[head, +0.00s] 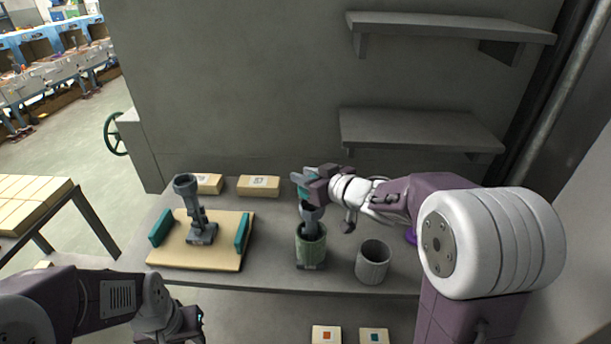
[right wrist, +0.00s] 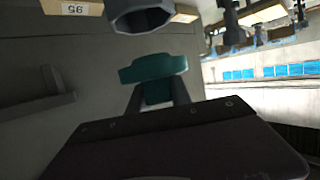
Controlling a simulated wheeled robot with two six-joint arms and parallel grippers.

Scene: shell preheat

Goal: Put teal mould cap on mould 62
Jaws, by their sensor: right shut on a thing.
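My right gripper (head: 308,186) is shut on a teal piece, the teal mould cap (right wrist: 154,72), which sits between the two fingers in the right wrist view. In the head view only a small teal part shows beside the fingers, above the green-grey can. Two pale blocks with number labels, the left block (head: 208,183) and the right block (head: 258,186), lie at the back of the table. I cannot read which of them is mould 62. My left gripper (head: 188,325) is low at the left, and its fingers are not clear.
A pale board (head: 190,262) carries teal side bars and an upright grey tool (head: 198,212). The green-grey can (head: 311,245) holds another grey tool, and a grey cup (head: 372,262) stands to its right. Shelves (head: 420,128) project from the wall. More pale blocks lie on the left table.

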